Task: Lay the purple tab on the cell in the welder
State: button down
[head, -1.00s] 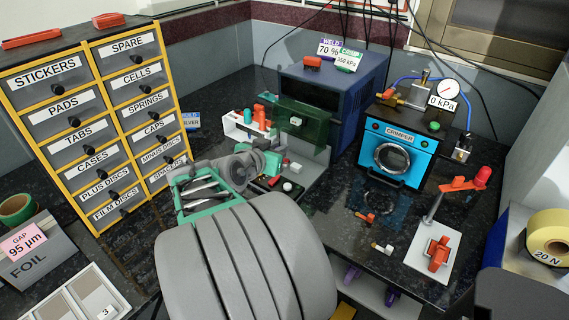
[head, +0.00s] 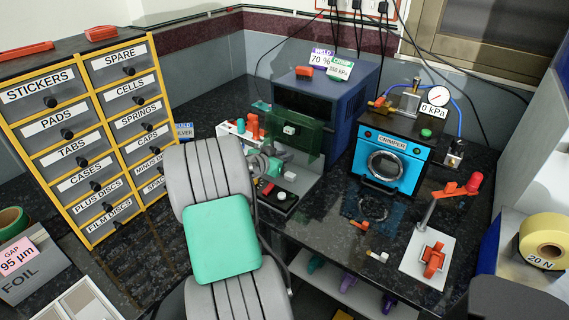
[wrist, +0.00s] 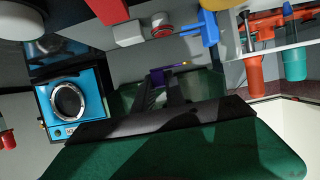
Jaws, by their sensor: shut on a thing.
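The purple tab (wrist: 168,74) shows in the wrist view as a small purple piece at the tips of my gripper (wrist: 175,88), which is shut on it. In the head view my gripper (head: 268,164) is at the welder's front left, partly hidden behind my arm; the tab cannot be made out there. The welder (head: 330,98) is a dark blue box with a green see-through shield (head: 294,131) and a grey base in front. A small pale disc (head: 281,196), which looks like the cell, sits on a black plate on that base, below and in front of my gripper.
A white caddy (head: 229,130) of orange and teal tools stands left of the shield, close to my gripper; it shows in the wrist view (wrist: 306,30). The blue crimper (head: 390,160) stands to the right. A drawer cabinet (head: 85,130) is at left. Small orange parts lie on the front bench.

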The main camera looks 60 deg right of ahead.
notch_tip(320, 180, down, 3)
jog(key=shift+r, duration=0.1)
jog(key=shift+f+b, duration=0.4)
jog(key=shift+f, duration=0.05)
jog(key=c, duration=1.4)
grip_release()
jog(key=shift+r, duration=0.1)
